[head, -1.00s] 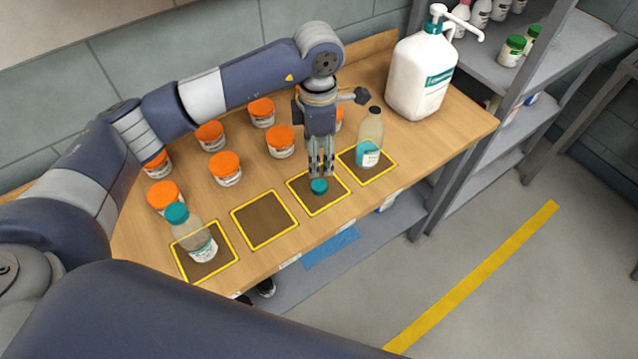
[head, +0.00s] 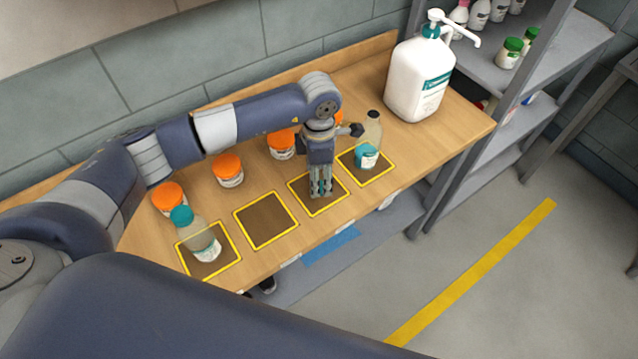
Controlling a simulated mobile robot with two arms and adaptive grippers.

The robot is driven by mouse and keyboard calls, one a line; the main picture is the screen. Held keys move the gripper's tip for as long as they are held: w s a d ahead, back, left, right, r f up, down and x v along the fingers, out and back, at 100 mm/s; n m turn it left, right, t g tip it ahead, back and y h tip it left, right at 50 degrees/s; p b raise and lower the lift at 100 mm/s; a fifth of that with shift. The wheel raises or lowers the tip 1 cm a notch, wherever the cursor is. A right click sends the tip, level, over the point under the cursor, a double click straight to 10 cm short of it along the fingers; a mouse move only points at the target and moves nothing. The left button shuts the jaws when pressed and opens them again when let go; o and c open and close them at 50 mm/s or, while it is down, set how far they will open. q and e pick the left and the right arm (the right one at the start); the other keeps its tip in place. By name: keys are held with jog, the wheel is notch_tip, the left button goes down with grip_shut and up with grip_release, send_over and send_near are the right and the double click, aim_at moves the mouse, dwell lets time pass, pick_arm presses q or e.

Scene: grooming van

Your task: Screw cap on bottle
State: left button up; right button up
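An open clear bottle (head: 367,156) with a teal label and a dark neck stands upright on the far right yellow-edged mat (head: 389,176). Another bottle (head: 199,238) with a teal cap (head: 181,215) on it stands on the leftmost mat (head: 186,262). My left gripper (head: 321,193) points down over the third mat (head: 337,203), left of the open bottle. Its fingers are close together at the spot of the loose teal cap, which they now hide almost wholly. I cannot tell whether they grip it. My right gripper is not in view.
Several orange-lidded jars (head: 228,171) stand behind the mats. A large white pump bottle (head: 420,80) stands at the table's right end, beside a grey shelf (head: 560,50). The second mat (head: 266,220) is empty.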

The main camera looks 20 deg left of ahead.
pick_arm(q)
jog(key=shift+f+p, duration=0.5)
jog(key=shift+f, duration=1.2)
jog(key=c, duration=0.8)
